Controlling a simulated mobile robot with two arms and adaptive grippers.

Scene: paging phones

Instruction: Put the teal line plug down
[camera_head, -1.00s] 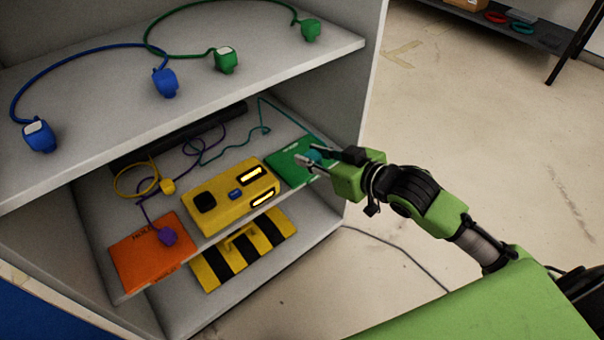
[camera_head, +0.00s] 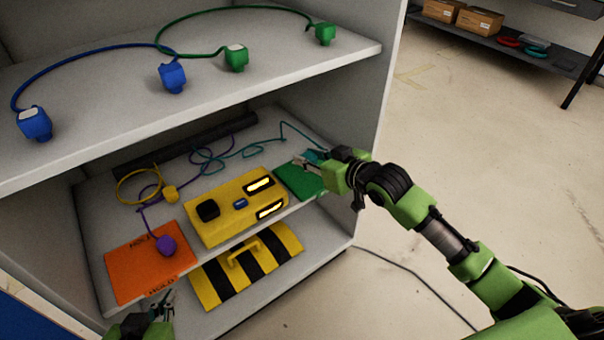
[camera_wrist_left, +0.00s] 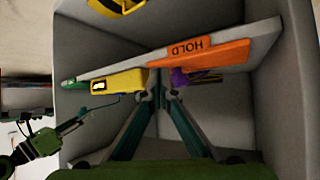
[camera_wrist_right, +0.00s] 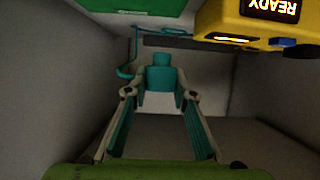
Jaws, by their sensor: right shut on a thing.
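The teal plug (camera_wrist_right: 160,76) is between the fingertips of my right gripper (camera_wrist_right: 160,95) in the right wrist view. In the head view my right gripper (camera_head: 312,162) is at the right end of the middle shelf, by the back right of the green mat (camera_head: 299,183); the teal plug (camera_head: 314,156) is largely hidden by the fingers. The green mat also shows in the right wrist view (camera_wrist_right: 140,5). A teal cord runs back from the plug. My left gripper (camera_head: 161,305) is empty, fingertips slightly apart, below the front of the orange HOLD mat (camera_head: 125,272).
A yellow box (camera_head: 215,226) with lit READY windows stands left of the green mat. The purple plug (camera_head: 166,246) rests on the orange mat; the yellow plug (camera_head: 170,193) lies behind. Blue and green plugs are on the upper shelf (camera_head: 110,130). A striped yellow-black case (camera_head: 262,262) sits below.

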